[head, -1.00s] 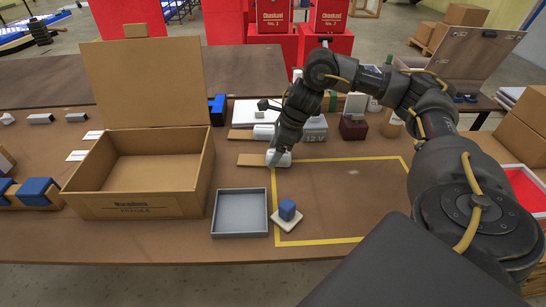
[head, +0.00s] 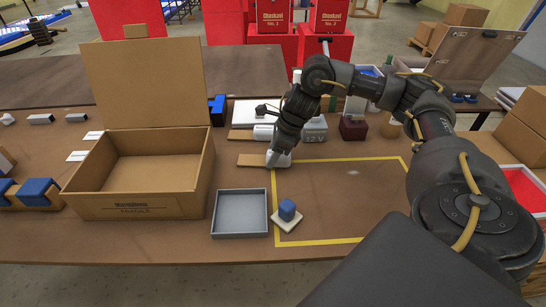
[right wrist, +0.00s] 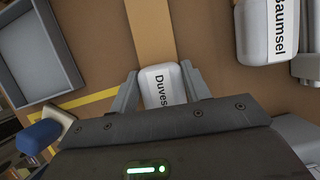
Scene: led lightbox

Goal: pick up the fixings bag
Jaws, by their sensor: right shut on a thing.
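The fixings bag, a small white rounded pack with a label beginning "Duves" (right wrist: 163,84), sits between the fingers of my right gripper (right wrist: 160,76) in the right wrist view. The fingers press on it from both sides, so the gripper is shut on the bag. In the head view the right gripper (head: 277,155) points down at the near end of a tan strip (head: 251,160), and the fingers partly cover the white bag (head: 286,160). I cannot tell whether the bag is clear of the table. My left gripper is not in view.
A second white pack marked "Baumsel" (right wrist: 265,35) lies close by. A grey 12 V block (head: 314,130) stands behind. An open cardboard box (head: 150,204), a grey tray (head: 240,231) and a blue block (head: 287,209) are nearer. The yellow-taped area (head: 340,205) is clear.

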